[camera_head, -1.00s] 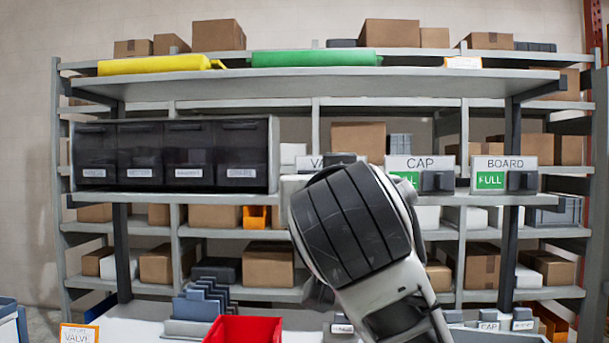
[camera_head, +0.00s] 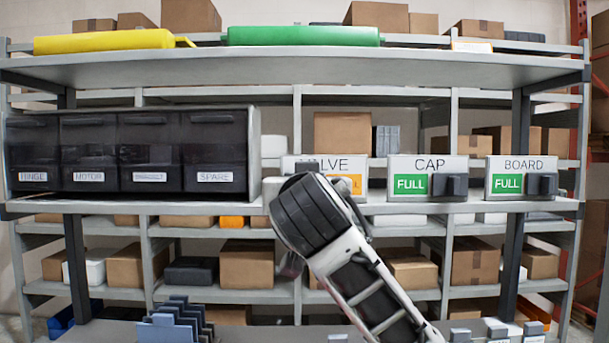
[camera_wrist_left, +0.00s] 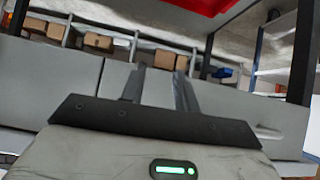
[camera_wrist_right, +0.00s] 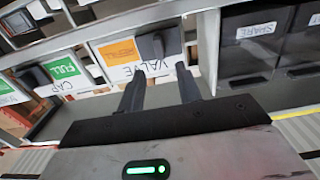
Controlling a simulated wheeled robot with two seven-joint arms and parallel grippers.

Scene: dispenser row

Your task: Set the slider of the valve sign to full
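The valve sign (camera_head: 355,166) is on the shelf at the middle in the head view, partly hidden by my right arm. An orange patch (camera_head: 352,184) shows on its right part. In the right wrist view the valve sign (camera_wrist_right: 119,58) appears upside down, and its dark slider (camera_wrist_right: 152,47) stands beside the orange patch, on the drawer side. My right gripper (camera_wrist_right: 160,72) is open, its fingertips close to the slider, which lies in front of the gap between them. I cannot tell whether they touch. My left gripper (camera_wrist_left: 158,76) is open and empty; it is outside the head view.
The cap sign (camera_head: 455,164) and board sign (camera_head: 548,165) stand to the right, both showing green FULL with sliders at right. Dark labelled drawers (camera_head: 146,152) stand to the left. A shelf (camera_head: 250,70) runs above the signs. A red bin (camera_wrist_left: 195,6) shows in the left wrist view.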

